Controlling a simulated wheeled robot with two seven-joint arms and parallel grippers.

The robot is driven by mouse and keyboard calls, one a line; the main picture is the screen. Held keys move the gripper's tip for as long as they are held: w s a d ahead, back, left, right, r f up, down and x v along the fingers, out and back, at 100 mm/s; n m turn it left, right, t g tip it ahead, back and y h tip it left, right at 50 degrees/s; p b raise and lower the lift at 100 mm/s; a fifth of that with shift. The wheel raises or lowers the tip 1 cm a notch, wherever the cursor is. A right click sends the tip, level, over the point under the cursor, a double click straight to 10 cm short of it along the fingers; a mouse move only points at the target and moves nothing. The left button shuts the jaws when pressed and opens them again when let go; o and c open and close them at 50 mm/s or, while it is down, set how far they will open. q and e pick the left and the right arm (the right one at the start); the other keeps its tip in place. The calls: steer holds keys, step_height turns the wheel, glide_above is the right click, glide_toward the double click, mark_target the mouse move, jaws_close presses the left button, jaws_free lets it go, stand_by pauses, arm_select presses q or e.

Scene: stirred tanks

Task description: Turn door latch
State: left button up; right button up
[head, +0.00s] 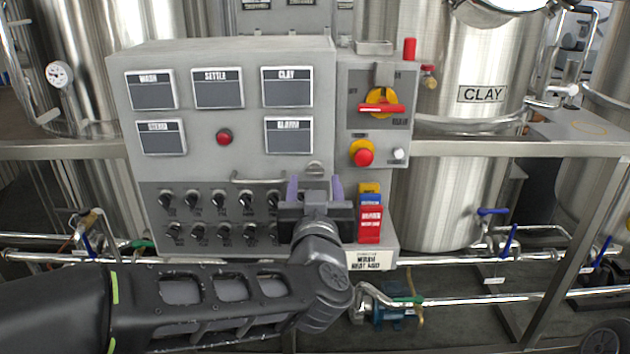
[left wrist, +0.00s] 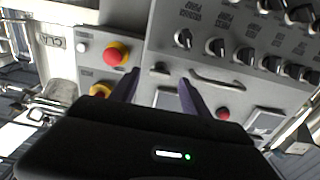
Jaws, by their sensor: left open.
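The small grey door latch (head: 315,168) sits on the front of the grey control cabinet (head: 240,55), right of a curved bar handle (head: 258,180). My left gripper (head: 315,187) is open and empty, just below the latch in the head view, with its two purple fingers pointing at the panel. In the left wrist view the latch (left wrist: 160,68) shows just beyond and between the tips of the left gripper (left wrist: 158,82). I see no contact, though the exact gap is hard to judge. My right gripper is not in view.
Rows of black knobs (head: 220,200) lie left of my gripper. A red-and-yellow rotary switch (head: 382,105) and a red-and-yellow push button (head: 362,154) are at upper right. Red tags (head: 370,222) hang close right of my gripper. Steel tanks (head: 480,70) and pipes surround the cabinet.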

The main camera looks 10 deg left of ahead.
mark_target(315, 172)
arm_select(q)
steer(key=shift+x, duration=1.25)
jaws_close()
